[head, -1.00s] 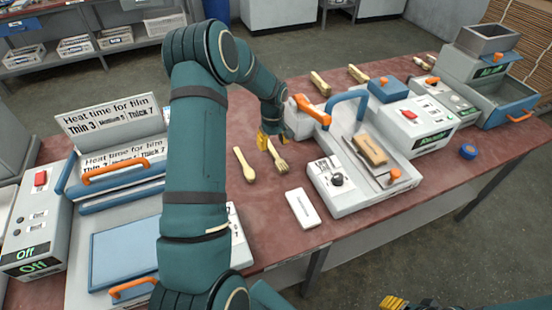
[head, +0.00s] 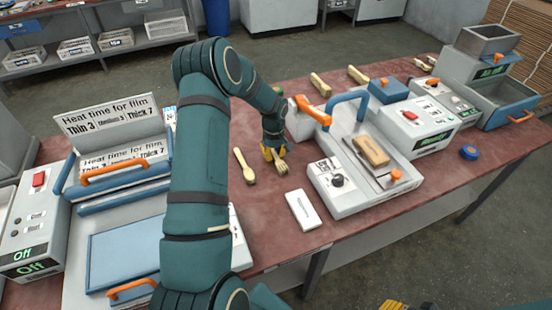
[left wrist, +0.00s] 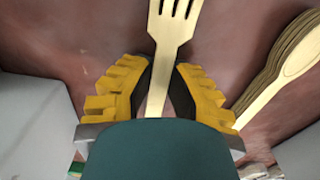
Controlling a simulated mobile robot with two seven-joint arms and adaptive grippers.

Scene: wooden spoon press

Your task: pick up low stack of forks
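The low stack of forks (head: 281,164) lies on the red-brown table, pale wood, tines toward me. It also shows in the left wrist view (left wrist: 172,35), where only the top fork is clear. My left gripper (head: 274,153) is down at its handle. In the left wrist view its yellow fingers (left wrist: 163,68) stand close on either side of the handle. Whether the pads touch it is not clear. The lower handle is hidden behind the gripper's own body. My right gripper (head: 393,305) shows only as a yellow bit at the bottom edge.
A taller stack of spoons (head: 244,165) lies just left of the forks; it also shows in the left wrist view (left wrist: 270,75). A grey press (head: 340,195) stands close on the right. A white block (head: 302,209) lies nearer me. Bare table (head: 270,225) lies in front of the forks.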

